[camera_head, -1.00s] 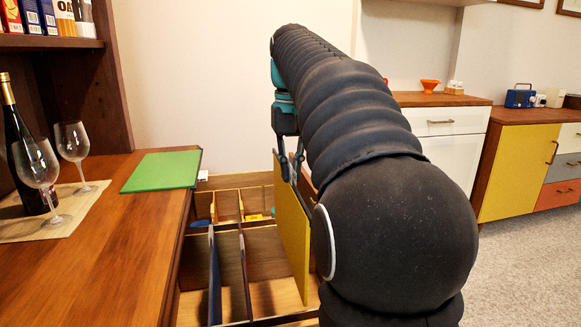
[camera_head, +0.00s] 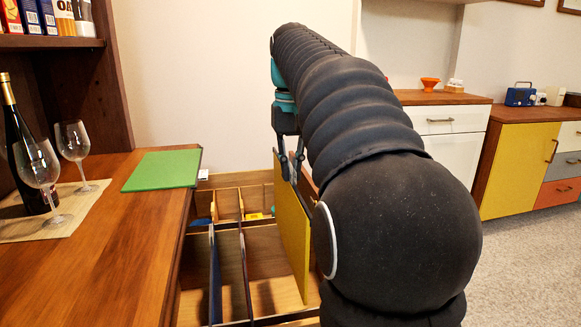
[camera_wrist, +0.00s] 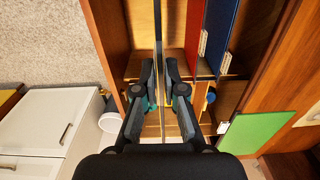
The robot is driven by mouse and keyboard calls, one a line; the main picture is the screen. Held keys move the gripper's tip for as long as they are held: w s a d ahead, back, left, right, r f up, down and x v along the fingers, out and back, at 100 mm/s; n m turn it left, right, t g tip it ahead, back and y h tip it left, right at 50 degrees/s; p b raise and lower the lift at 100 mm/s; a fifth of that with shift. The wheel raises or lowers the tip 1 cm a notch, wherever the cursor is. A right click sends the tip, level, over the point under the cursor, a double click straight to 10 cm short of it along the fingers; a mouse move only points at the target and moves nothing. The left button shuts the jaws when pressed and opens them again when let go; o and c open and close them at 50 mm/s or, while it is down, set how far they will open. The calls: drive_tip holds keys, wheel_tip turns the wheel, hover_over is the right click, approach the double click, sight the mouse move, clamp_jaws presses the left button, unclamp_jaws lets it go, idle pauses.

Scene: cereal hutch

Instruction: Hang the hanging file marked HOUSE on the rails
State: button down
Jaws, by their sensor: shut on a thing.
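My gripper (camera_head: 291,168) is shut on a yellow hanging file (camera_head: 292,225) by its top edge. The file hangs upright in the right part of an open wooden drawer (camera_head: 265,250). The wrist view shows the gripper (camera_wrist: 160,90) with the file (camera_wrist: 158,35) edge-on between its fingers. A blue file (camera_head: 214,270) and a dark red file (camera_head: 246,275) stand left of it, apart from it. I cannot read any marking. My arm hides the drawer's right side, and I cannot tell whether the yellow file touches the rails.
A green flat file (camera_head: 162,171) with a white tab lies on the wooden counter (camera_head: 110,240). Wine glasses (camera_head: 72,145) and a bottle (camera_head: 24,150) stand at the left. Small compartments with a yellow item (camera_head: 254,216) lie at the drawer's back. Free room separates the red and yellow files.

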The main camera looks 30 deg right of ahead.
sight(291, 250)
drive_tip(key=shift+f, duration=0.1)
drive_tip(key=shift+f+b, duration=6.45)
drive_tip(key=shift+f, duration=3.75)
drive_tip(key=c, duration=0.9)
unclamp_jaws()
drive_tip(key=shift+o, duration=0.2)
drive_tip(key=shift+r, duration=0.15)
drive_tip(key=shift+r+p, duration=2.45)
drive_tip(key=shift+p, duration=0.2)
